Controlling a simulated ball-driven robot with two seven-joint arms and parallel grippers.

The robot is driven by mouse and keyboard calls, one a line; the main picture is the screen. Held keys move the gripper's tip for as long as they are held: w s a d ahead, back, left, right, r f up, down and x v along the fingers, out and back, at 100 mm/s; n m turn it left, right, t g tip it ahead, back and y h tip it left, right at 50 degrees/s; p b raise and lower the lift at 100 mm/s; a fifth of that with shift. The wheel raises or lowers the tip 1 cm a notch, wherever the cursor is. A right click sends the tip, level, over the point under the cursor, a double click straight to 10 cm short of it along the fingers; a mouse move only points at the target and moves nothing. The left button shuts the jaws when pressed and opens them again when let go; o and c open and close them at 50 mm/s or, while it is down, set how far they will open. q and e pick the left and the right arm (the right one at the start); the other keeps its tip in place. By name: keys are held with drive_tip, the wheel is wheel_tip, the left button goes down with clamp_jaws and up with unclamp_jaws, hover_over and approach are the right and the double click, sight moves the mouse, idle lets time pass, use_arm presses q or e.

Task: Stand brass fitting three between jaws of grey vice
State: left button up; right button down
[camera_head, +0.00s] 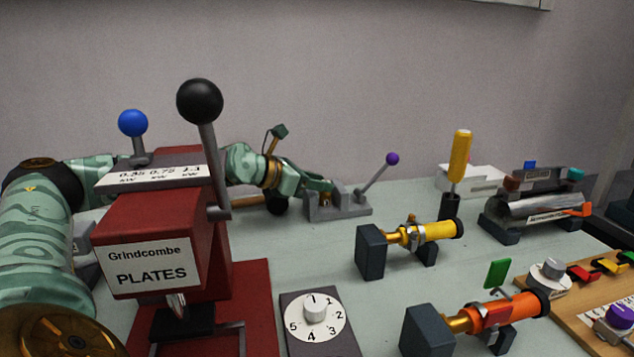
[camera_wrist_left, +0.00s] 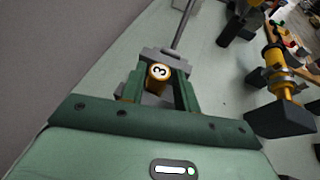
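Brass fitting three (camera_wrist_left: 158,72) shows its round white end marked 3 in the left wrist view. It is between the two green fingers of my left gripper (camera_wrist_left: 160,80), at the grey vice (camera_wrist_left: 165,54). The fingers flank the fitting closely; whether both press on it is not clear. In the head view my left gripper (camera_head: 325,189) reaches to the grey vice (camera_head: 338,207), whose lever has a purple knob. A bit of brass shows at the fingertips. Whether the fitting rests in the jaws cannot be told. My right gripper is not in view.
A red Grindcombe press (camera_head: 150,240) with a black-knobbed lever stands in front of my left arm. A yellow pump tube (camera_head: 425,232) and an orange one (camera_head: 495,315) lie on stands to the right. A numbered dial (camera_head: 315,318) is at the front. Bare bench lies before the vice.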

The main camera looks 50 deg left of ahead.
use_arm(q)
drive_tip(key=shift+o, duration=0.9)
drive_tip(key=shift+r, duration=0.1)
drive_tip(key=shift+s+r, duration=0.15)
drive_tip(key=p+v, duration=0.3)
drive_tip(key=v, duration=0.8)
drive_tip(key=shift+s, duration=0.35)
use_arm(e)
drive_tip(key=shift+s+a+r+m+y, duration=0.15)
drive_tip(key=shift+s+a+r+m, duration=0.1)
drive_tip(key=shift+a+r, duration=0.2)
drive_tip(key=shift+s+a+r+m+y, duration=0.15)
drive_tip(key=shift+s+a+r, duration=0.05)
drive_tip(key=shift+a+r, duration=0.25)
use_arm(q)
drive_tip(key=shift+a, duration=0.1)
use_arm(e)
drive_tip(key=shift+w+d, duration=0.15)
use_arm(q)
drive_tip(key=shift+o, duration=0.2)
